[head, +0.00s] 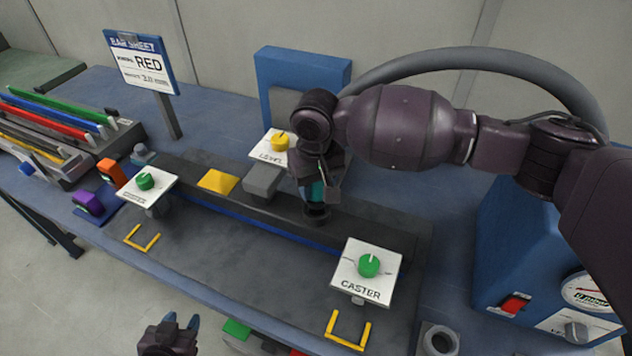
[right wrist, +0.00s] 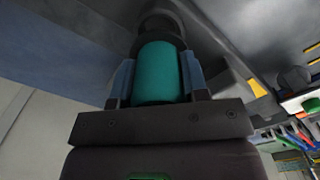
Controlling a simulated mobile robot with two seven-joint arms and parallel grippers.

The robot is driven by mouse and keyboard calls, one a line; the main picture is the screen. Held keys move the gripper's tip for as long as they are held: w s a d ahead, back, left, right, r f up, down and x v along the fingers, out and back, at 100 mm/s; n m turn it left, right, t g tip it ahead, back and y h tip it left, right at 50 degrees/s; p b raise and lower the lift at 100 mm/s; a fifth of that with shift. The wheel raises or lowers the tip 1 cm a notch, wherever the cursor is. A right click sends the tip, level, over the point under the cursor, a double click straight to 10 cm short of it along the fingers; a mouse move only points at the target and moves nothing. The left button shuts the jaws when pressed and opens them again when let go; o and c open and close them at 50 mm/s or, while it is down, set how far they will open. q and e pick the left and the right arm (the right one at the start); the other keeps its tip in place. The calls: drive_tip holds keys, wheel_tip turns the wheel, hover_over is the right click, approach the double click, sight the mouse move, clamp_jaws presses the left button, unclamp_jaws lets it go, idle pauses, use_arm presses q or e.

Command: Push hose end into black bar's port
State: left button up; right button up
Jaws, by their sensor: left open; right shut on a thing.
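My right gripper (head: 318,190) points down over the black bar (head: 375,220) and is shut on the teal hose end. In the right wrist view the teal hose end (right wrist: 160,72) sits between two blue fingers. Its dark tip (right wrist: 162,25) meets or nearly meets a dark round part at the top. In the head view a black round part (head: 316,214) shows right below the fingers, on the bar. The port itself is hidden, so I cannot tell whether the tip is inside. My left gripper (head: 170,335) is open and empty at the bottom edge, away from the bar.
A grey hose (head: 480,58) arches behind my right arm. The CASTER card (head: 366,272) with a green knob stands right of the gripper. A blue gauge box (head: 520,260) stands right. The front bench strip is mostly clear.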

drive_tip(key=shift+f, duration=2)
idle(1.0)
drive_tip(key=o, duration=1.1)
drive_tip(key=shift+d+f, duration=0.1)
wheel_tip(320, 180, up, 11)
drive_tip(key=shift+f+p, duration=0.1)
drive_tip(key=shift+p, duration=0.3)
